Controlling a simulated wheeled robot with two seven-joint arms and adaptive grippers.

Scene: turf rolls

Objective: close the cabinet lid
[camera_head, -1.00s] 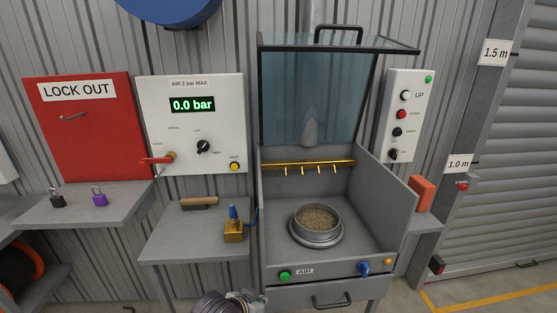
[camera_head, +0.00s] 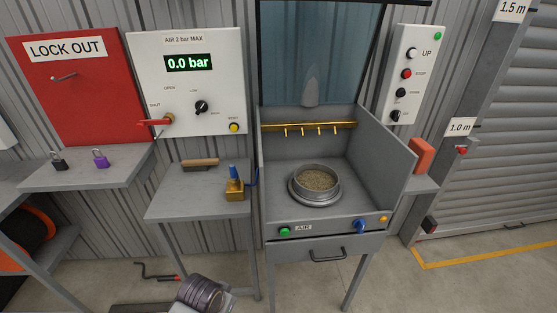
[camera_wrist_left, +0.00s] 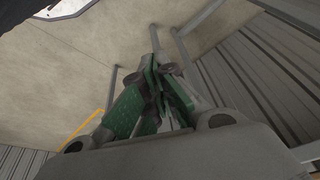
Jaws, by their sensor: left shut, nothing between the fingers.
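The cabinet (camera_head: 385,185) is a grey open-topped box on legs. Its clear, dark-framed lid (camera_head: 320,65) stands raised at the back; the lid's top edge is cut off by the picture. Inside the cabinet is a round pan (camera_head: 316,182) of grainy material below a brass bar with nozzles (camera_head: 308,127). My left gripper (camera_wrist_left: 158,62) shows in the left wrist view, with its green-padded fingers together and nothing between them. It is apart from the lid, which I cannot make out in that view. My right gripper is not in view.
A side table (camera_head: 200,200) left of the cabinet holds a brush (camera_head: 200,164) and a brass block with a blue top (camera_head: 234,188). A control box (camera_head: 413,75) hangs right of the lid. A drawer handle (camera_head: 328,255) is on the cabinet's front. Floor in front is mostly clear.

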